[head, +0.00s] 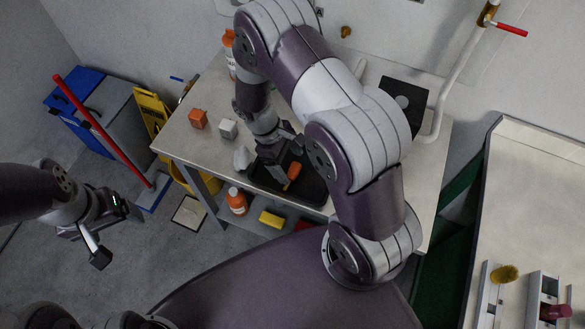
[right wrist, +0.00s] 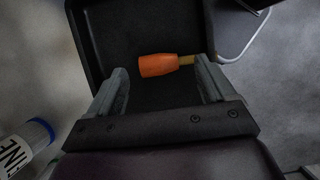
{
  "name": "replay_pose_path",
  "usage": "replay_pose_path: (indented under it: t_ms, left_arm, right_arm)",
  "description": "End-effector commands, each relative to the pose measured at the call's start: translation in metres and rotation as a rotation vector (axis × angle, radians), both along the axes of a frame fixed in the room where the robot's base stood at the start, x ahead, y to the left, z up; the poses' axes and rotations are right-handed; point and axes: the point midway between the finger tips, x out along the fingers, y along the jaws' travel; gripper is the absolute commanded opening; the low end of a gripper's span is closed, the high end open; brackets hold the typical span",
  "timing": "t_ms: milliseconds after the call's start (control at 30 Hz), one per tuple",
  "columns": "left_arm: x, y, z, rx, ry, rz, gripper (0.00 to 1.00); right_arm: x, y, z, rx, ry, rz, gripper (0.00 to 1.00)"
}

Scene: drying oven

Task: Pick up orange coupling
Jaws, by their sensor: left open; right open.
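The orange coupling (head: 293,172), an orange rounded piece with a short brass-coloured stem, lies in a black tray (head: 313,194). In the right wrist view the coupling (right wrist: 158,65) lies across the tray floor (right wrist: 110,40), its stem pointing right. My right gripper (head: 284,163) is over the tray, open. In the right wrist view its fingers (right wrist: 162,85) stand on either side of the coupling's width, apart from it, with nothing between them held. My left gripper (head: 103,245) is open and empty, out over the floor at the left.
On the table (head: 185,140) stand an orange block-like item (head: 198,118) and a white one (head: 228,129). An orange bottle (head: 237,201) and a yellow item (head: 271,219) are on the lower shelf. A dark board (head: 403,102) lies at the back right.

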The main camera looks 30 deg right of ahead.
Motion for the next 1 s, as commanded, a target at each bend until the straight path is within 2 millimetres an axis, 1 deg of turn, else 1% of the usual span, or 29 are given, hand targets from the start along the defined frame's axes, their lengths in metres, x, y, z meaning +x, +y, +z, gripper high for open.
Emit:
replay_pose_path:
  t_ms: [33,100,200,400,433,467,500,567,600,633,867,1000]
  left_arm:
    - [0.0,0.0,0.008,0.0,0.0,0.0,0.85]
    - [0.0,0.0,0.008,0.0,-0.001,0.0,0.85]
    - [0.0,0.0,0.009,0.0,-0.001,0.0,0.85]
    - [0.0,0.0,0.008,0.0,0.0,0.0,0.85]
    - [0.0,0.0,0.008,0.0,0.0,0.0,0.85]
    - [0.0,0.0,0.008,0.0,0.0,0.0,0.85]
    - [0.0,0.0,0.008,0.0,0.0,0.0,0.85]
    - [0.0,0.0,0.008,0.0,-0.001,0.0,0.85]
    - [0.0,0.0,0.008,0.0,-0.001,0.0,0.85]
    - [0.0,0.0,0.008,0.0,-0.001,0.0,0.85]
    - [0.0,0.0,0.008,0.0,0.0,0.0,0.85]
    - [0.0,0.0,0.007,0.0,-0.001,0.0,0.85]
  right_arm:
    - [-0.003,-0.003,-0.005,0.0,0.005,0.0,0.83]
    - [-0.006,-0.007,-0.018,-0.001,0.003,0.0,0.83]
    - [-0.009,-0.009,-0.029,0.0,0.001,-0.001,0.83]
    - [-0.009,-0.009,-0.031,0.0,-0.002,-0.001,0.83]
    - [-0.009,-0.009,-0.031,0.0,-0.001,-0.001,0.8]
    - [-0.009,-0.009,-0.031,0.0,-0.001,-0.001,0.7]
    - [-0.009,-0.009,-0.031,0.0,-0.002,-0.001,0.57]
    - [-0.009,-0.009,-0.031,0.0,-0.002,-0.001,0.37]
    - [-0.008,-0.009,-0.03,0.0,-0.002,-0.001,0.24]
    - [-0.008,-0.009,-0.03,0.0,-0.002,-0.001,0.23]
    - [-0.008,-0.009,-0.03,0.0,-0.002,-0.001,0.23]
    - [-0.008,-0.009,-0.024,0.001,-0.005,-0.001,0.23]
